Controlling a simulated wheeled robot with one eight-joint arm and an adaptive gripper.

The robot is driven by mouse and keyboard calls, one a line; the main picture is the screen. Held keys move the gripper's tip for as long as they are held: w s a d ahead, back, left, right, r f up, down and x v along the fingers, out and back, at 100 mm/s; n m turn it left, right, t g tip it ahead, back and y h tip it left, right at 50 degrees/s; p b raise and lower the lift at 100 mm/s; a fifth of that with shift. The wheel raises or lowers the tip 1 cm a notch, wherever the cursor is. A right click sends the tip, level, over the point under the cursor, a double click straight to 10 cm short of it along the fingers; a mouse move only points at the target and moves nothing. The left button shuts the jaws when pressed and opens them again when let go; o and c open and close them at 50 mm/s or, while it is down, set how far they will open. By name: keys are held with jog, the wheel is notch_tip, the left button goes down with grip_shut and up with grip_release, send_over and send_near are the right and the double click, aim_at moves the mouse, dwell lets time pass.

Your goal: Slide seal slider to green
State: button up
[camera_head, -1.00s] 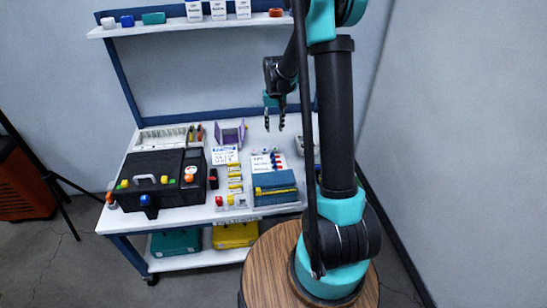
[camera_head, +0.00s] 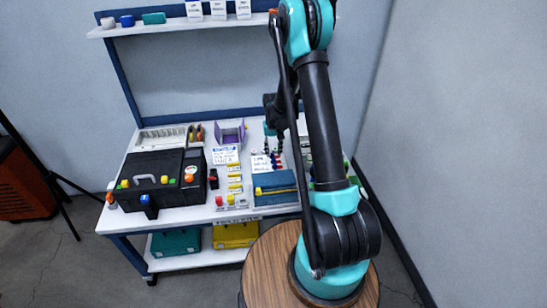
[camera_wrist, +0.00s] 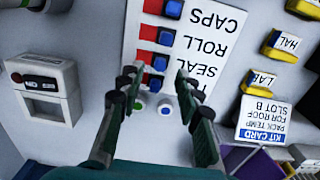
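The slider panel (camera_wrist: 188,35) is a white board with several rows, lettered upside down in the wrist view. Each row shows red with a blue knob at its right end in that view. The seal slider's knob (camera_wrist: 159,62) is beside the word SEAL. I see no green on its track. My gripper (camera_wrist: 157,76) is open and empty, its fingertips on either side of the lowest knob in the view, just short of the seal knob. I cannot tell their height. In the head view my gripper (camera_head: 273,149) is over the panel's far edge (camera_head: 260,159).
A green button (camera_wrist: 140,103) and a blue button (camera_wrist: 165,107) lie between my fingers. A white switch box (camera_wrist: 45,90) is at left, and a kit card (camera_wrist: 265,120) with yellow-based blocks at right. In the head view, a black case (camera_head: 160,165) and blue box (camera_head: 275,182) crowd the bench.

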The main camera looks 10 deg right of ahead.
aim_at(274, 158)
jog(key=shift+f, duration=1.7)
jog(key=shift+c, duration=0.2)
grip_shut()
